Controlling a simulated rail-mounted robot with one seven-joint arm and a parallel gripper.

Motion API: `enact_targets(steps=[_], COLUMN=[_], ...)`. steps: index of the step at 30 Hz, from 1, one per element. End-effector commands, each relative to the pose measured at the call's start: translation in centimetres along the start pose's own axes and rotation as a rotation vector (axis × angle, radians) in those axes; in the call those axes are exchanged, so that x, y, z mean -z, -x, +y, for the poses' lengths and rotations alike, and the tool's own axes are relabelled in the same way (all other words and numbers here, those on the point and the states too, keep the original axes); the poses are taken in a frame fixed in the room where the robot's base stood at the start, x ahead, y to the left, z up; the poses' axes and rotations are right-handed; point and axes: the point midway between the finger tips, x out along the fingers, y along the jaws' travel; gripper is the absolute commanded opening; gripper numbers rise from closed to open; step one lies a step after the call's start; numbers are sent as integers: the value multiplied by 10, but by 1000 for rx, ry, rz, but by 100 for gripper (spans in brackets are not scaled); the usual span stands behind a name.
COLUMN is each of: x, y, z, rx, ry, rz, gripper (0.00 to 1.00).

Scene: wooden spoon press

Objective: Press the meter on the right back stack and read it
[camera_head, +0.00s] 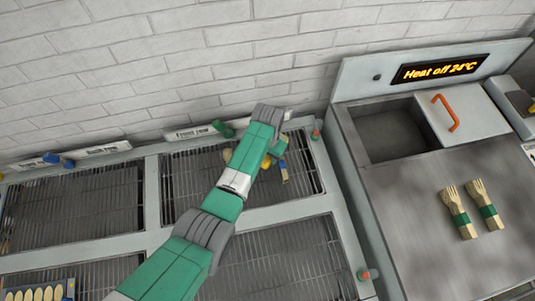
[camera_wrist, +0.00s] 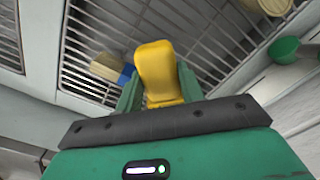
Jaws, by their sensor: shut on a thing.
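My gripper (camera_wrist: 160,92) is shut on a yellow rounded object, which looks like the meter (camera_wrist: 156,70). The meter stands up between the green fingers, and no display shows on the side in view. In the head view my gripper (camera_head: 272,150) is over the right back rack, mostly hidden by my arm. A pale wooden stack with a blue band (camera_head: 284,170) lies on that rack beside the gripper. It also shows left of the meter in the wrist view (camera_wrist: 112,70); the two look apart, but I cannot tell the height between them.
Wire racks (camera_head: 85,190) fill the bench at left. A green knob (camera_head: 222,128) is at the back edge. At right a steel counter holds two green-banded bundles (camera_head: 458,212), an open well (camera_head: 385,130), an orange-handled lid (camera_head: 465,115) and a display (camera_head: 440,69) reading "Heat off 24°C".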

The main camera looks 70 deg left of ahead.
Motion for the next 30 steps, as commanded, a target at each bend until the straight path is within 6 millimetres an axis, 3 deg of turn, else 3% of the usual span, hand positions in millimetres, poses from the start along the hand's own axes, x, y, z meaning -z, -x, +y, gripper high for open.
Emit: enact_targets(steps=[11, 30], x=[0, 0], y=[4, 66], z=[0, 0], rx=[0, 0], ry=[0, -1], rz=[0, 0], gripper=[7, 7])
